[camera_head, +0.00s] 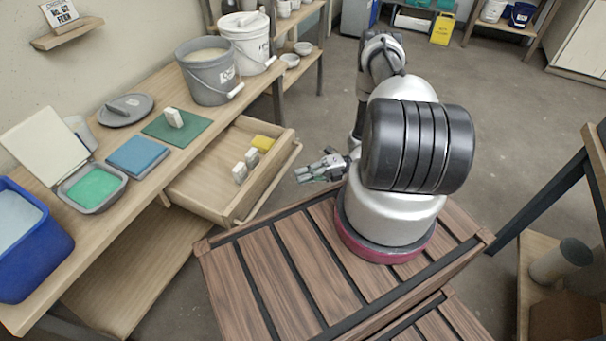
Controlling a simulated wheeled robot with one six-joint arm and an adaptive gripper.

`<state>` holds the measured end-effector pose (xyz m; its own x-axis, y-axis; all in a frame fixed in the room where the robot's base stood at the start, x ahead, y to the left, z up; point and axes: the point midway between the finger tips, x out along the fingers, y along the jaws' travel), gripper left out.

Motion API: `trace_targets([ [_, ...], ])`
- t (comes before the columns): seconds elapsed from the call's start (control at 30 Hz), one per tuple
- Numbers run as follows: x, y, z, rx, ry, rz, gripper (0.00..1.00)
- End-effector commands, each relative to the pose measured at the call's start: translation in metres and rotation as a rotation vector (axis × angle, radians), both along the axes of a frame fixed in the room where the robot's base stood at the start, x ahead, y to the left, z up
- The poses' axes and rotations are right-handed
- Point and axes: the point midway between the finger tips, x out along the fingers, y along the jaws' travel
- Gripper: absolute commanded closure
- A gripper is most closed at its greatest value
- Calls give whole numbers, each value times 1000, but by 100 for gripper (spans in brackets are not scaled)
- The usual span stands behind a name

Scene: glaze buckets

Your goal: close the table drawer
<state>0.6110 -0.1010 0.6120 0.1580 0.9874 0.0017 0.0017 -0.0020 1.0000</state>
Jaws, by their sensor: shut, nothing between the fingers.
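The table drawer (211,189) is light wood and stands pulled out from under the wooden table (118,208) on the left. My gripper (300,176) is shut and empty. In the picture it is just right of the drawer front, pointing left at it. I cannot tell whether it touches the handle.
Another table (597,150) stands at right. Open floor (480,110) lies behind my arm.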

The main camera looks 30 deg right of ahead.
Motion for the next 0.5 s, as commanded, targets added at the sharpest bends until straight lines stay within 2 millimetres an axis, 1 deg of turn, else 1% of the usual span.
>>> trace_targets([
  [0.03,1,12,0,0,2,5,100],
  [0.1,3,27,0,-1,1,6,100],
  [0.3,9,68,0,-1,1,5,100],
  [0.4,24,75,0,-3,-4,4,100],
  [0.5,34,82,0,-2,-3,3,100],
])
